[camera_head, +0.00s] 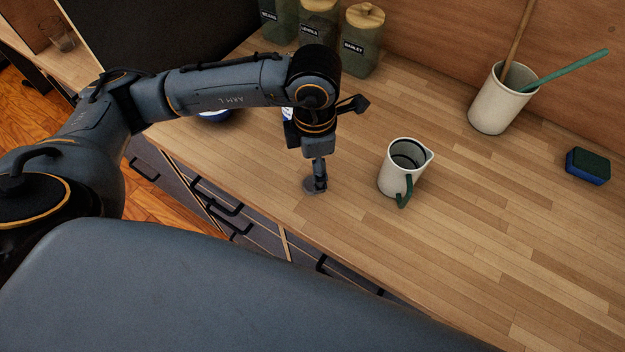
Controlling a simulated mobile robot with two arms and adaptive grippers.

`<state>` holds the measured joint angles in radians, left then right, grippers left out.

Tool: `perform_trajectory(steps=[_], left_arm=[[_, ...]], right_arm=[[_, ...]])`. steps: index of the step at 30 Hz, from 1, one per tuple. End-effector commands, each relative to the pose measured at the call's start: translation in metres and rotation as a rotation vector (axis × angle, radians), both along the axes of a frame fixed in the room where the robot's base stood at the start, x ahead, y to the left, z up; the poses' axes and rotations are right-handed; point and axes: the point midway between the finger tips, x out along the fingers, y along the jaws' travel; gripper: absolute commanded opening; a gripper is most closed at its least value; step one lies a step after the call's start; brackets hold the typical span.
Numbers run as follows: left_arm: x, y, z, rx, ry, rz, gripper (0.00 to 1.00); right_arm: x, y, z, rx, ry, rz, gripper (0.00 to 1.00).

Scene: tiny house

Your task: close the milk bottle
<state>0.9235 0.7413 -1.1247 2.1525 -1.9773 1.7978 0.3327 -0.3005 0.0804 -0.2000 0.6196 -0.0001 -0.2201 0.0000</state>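My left gripper (318,184) points down at the counter, low over its front part. Its fingers are small and dark here, and I cannot tell whether they are open or shut. A small round grey disc (310,186), perhaps the bottle's cap, shows at the fingertips; I cannot tell whether it is gripped. A sliver of something white and blue (287,113) shows behind my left wrist. It may be the milk bottle, but the arm hides most of it. My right gripper is not in view.
A white pitcher (392,178) with a green handle stands right of my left gripper. Behind are labelled jars (358,50), a utensil crock (497,105) and a sponge (588,166). A blue-and-white dish (214,117) sits under my forearm. The wooden counter (480,235) is clear at front right.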

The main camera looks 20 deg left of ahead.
Motion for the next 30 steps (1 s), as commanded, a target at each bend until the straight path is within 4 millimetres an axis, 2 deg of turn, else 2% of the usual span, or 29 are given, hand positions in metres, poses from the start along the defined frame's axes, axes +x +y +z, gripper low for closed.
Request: perform_trajectory(steps=[9,14,20,30], left_arm=[[0.000,0.001,-0.004,0.000,0.004,0.002,0.67],[-0.001,0.004,-0.025,0.002,0.007,0.004,0.67],[-0.001,0.004,-0.050,0.001,0.003,0.001,0.67],[0.000,0.003,-0.052,0.000,0.001,0.000,0.67]], right_arm=[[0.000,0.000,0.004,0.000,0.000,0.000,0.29],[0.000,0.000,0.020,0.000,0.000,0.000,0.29],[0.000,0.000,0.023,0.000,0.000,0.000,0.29],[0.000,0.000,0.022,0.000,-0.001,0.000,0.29]])
